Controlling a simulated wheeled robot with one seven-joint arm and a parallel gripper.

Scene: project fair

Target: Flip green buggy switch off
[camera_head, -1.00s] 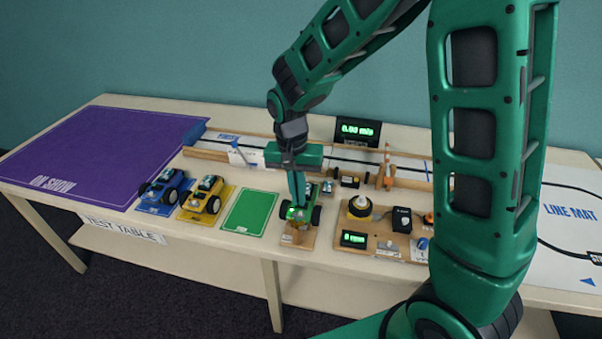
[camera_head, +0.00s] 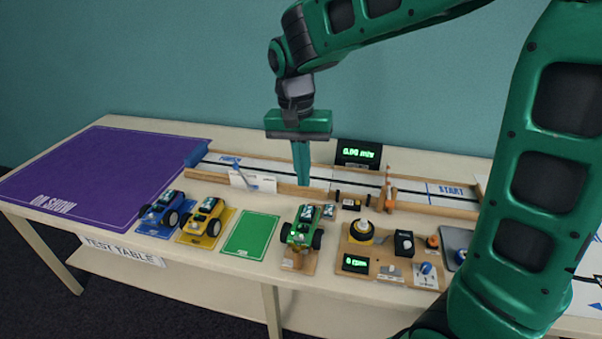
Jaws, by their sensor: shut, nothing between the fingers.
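The green buggy (camera_head: 302,228) sits on a small wooden stand (camera_head: 299,262) near the middle of the table. Its black wheels show at the sides. Its switch is too small to make out, so I cannot tell its position. My gripper (camera_head: 302,184) points straight down above and behind the buggy, apart from it, with its fingers together and nothing held.
Blue (camera_head: 164,210) and yellow (camera_head: 205,221) buggies stand on mats at left, beside an empty green mat (camera_head: 250,235). A wooden board with a dial, display and knobs (camera_head: 390,255) is at right. A railed track (camera_head: 340,182) with a speed display (camera_head: 358,154) runs behind.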

